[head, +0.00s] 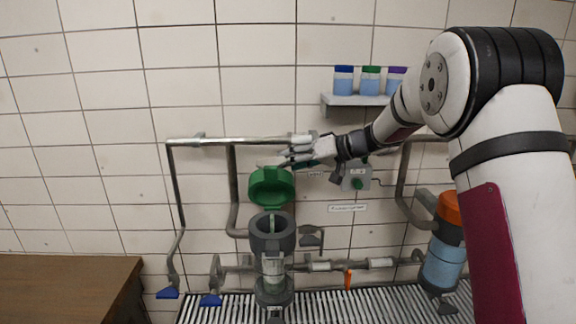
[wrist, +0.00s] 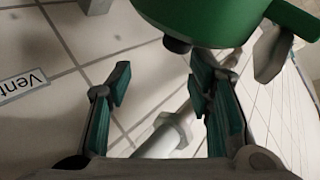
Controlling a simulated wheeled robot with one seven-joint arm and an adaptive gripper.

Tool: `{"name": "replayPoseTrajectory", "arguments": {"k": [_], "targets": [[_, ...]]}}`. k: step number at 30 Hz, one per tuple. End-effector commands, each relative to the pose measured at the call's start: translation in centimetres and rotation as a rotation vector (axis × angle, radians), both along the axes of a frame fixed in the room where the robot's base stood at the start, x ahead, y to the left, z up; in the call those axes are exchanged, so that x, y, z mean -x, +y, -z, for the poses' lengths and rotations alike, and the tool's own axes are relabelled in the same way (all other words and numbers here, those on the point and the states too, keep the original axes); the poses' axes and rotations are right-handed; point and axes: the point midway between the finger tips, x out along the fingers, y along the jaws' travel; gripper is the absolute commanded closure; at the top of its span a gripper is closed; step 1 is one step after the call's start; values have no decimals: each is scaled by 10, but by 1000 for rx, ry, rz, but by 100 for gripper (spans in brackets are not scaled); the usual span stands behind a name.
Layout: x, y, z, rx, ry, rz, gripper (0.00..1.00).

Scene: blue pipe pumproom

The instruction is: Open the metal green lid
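The green lid (head: 270,187) stands raised and tipped back above the dark grey round pot (head: 272,232), with its hollow side facing the head camera. The pot's mouth is uncovered. My gripper (head: 285,159) is just above and right of the lid's top edge, near the wall. In the wrist view my gripper (wrist: 160,83) has its two fingers apart with nothing between them. The lid also shows at the top of the wrist view (wrist: 215,18), beyond the fingertips; whether a finger touches it I cannot tell.
A metal pipe (head: 235,141) runs along the tiled wall close behind my gripper. A shelf (head: 357,100) with several capped jars is above right. A wooden table (head: 65,285) stands left.

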Motion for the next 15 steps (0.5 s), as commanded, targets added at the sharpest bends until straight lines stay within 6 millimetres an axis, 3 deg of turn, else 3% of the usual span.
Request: {"name": "replayPoseTrajectory", "arguments": {"k": [15], "targets": [[11,-25,-19,-3,0,-3,53]]}}
